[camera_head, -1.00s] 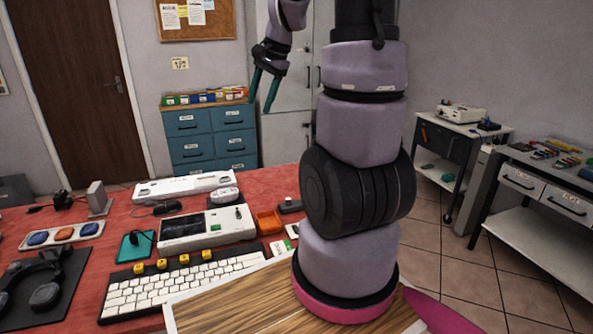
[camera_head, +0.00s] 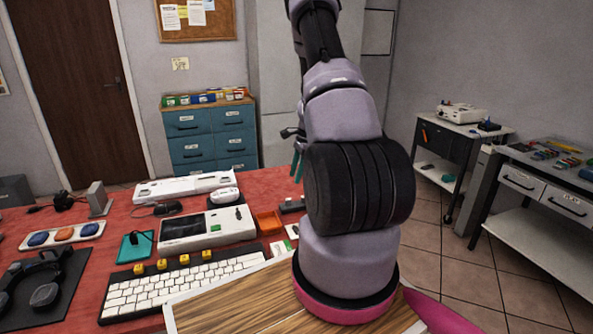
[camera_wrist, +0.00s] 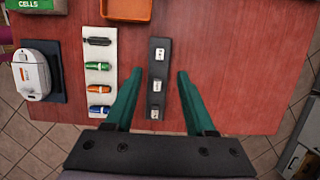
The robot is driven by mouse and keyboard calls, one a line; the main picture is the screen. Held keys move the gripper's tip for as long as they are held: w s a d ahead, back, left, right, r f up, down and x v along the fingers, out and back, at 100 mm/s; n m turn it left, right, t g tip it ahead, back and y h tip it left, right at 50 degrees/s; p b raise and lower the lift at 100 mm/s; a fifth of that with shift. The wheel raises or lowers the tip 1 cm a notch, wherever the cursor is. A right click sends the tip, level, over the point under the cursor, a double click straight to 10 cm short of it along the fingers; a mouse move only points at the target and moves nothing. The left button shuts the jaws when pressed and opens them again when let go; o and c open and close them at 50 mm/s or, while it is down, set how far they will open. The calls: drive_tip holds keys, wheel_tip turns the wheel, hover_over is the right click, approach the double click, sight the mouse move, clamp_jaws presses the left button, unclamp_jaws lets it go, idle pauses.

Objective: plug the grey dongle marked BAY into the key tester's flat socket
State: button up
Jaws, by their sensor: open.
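My gripper (camera_wrist: 160,76) is open and empty, its two green fingers on either side of a black strip with several white sockets or labels (camera_wrist: 158,85) lying below. In the head view my gripper (camera_head: 298,163) hangs above the table's far right part, partly hidden by my arm. A white strip (camera_wrist: 99,74) left of the fingers holds a dark grey or black piece (camera_wrist: 99,41), a green one (camera_wrist: 98,65), and orange and blue ones nearer me. No BAY marking is readable, so I cannot tell whether the dark piece is the dongle. I cannot identify the key tester with certainty.
A white device (camera_wrist: 31,74) lies on a dark mat at left. An orange tray (camera_wrist: 126,10) and a green CELLS box (camera_wrist: 34,5) are at the top. A screened white console (camera_head: 207,229) and keyboard (camera_head: 180,286) occupy the table. The table's right side (camera_wrist: 250,70) is bare.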

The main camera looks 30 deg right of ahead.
sight(288, 199)
drive_tip(key=x, duration=0.9)
drive_tip(key=shift+f, duration=0.35)
clamp_jaws()
